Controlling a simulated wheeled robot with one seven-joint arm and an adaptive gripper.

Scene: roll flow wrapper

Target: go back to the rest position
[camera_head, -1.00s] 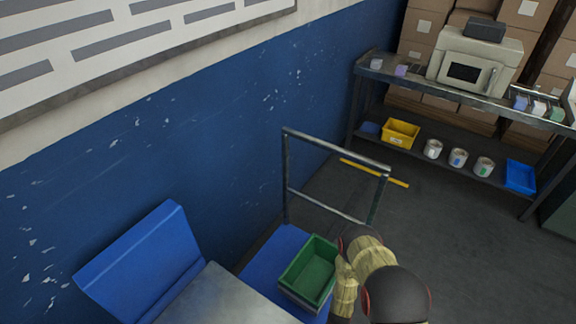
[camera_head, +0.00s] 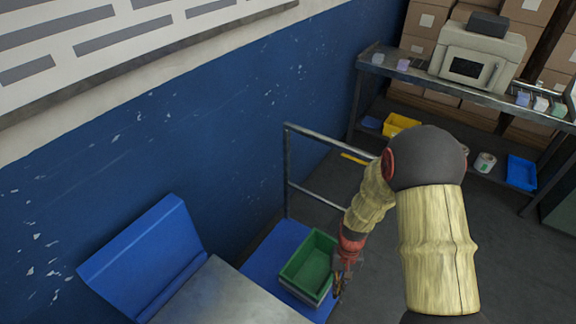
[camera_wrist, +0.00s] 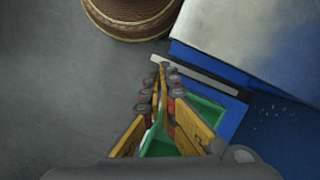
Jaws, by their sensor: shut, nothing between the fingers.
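My gripper (camera_head: 340,288) hangs at the end of my arm, at the right side of a green bin (camera_head: 309,266) in the head view. In the wrist view my gripper (camera_wrist: 161,72) points away from the camera with its fingertips together and nothing between them. The green bin (camera_wrist: 208,112) shows behind and beside the fingers there, partly hidden by them. The bin stands on a blue cart platform (camera_head: 262,262) with a grey rail handle (camera_head: 335,145). I cannot tell the exact gap between the fingers and the bin.
A metal table (camera_head: 225,295) and a blue panel (camera_head: 145,255) lie at the lower left, by the blue wall (camera_head: 150,160). A shelf (camera_head: 450,92) at the back right carries a grey machine (camera_head: 477,60), a yellow bin (camera_head: 399,124) and a blue tray (camera_head: 521,172). Open floor (camera_head: 520,250) lies at the right.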

